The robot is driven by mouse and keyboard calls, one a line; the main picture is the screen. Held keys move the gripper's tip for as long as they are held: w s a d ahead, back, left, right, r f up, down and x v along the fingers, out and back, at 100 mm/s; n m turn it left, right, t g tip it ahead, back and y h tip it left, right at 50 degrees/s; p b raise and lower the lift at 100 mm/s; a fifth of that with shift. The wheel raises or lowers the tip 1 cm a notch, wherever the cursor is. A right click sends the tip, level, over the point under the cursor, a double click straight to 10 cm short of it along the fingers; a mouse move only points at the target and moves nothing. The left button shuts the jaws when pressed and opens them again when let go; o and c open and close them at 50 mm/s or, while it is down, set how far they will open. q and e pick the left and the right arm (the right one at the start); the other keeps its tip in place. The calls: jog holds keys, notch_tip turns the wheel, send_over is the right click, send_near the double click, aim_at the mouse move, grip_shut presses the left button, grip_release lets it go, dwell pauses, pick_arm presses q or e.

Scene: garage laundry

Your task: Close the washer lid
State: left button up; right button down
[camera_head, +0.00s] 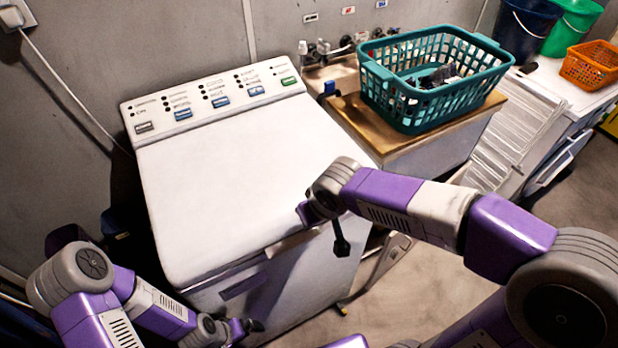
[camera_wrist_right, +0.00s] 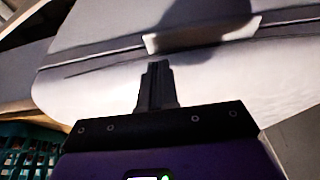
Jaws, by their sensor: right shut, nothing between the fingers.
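The white washer (camera_head: 275,285) stands in the middle of the head view. Its lid (camera_head: 235,180) lies down flat over the top, below the control panel; I cannot tell if a thin gap is left at its front edge. My right gripper (camera_head: 342,246) is at the washer's front right corner, pointing down, shut and empty. In the right wrist view the shut fingers (camera_wrist_right: 156,72) are in front of white washer surface, near a pale lip (camera_wrist_right: 200,35); contact is unclear. My left gripper (camera_head: 250,327) is low in front of the washer, its jaws too small to read.
A teal laundry basket (camera_head: 440,108) sits on a wooden-topped cabinet (camera_head: 410,138) right of the washer. An orange basket (camera_head: 590,65), a green bucket (camera_head: 571,25) and a dark blue bucket (camera_head: 525,28) are at the far right. A cable hangs at the left wall.

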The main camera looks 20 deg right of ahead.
notch_tip(320, 180, up, 3)
jog(key=shift+r+p, duration=0.1)
jog(key=shift+p, duration=0.5)
pick_arm(q)
notch_tip(320, 180, up, 5)
jog(key=p, duration=0.2)
jog(key=shift+f+p, duration=0.1)
jog(key=shift+p, duration=0.25)
pick_arm(e)
jog(key=s+d+r, duration=0.1)
jog(key=s+r, duration=0.5)
jog(key=r, duration=0.1)
jog(key=shift+s, duration=0.35)
pick_arm(q)
jog(key=shift+s, duration=0.1)
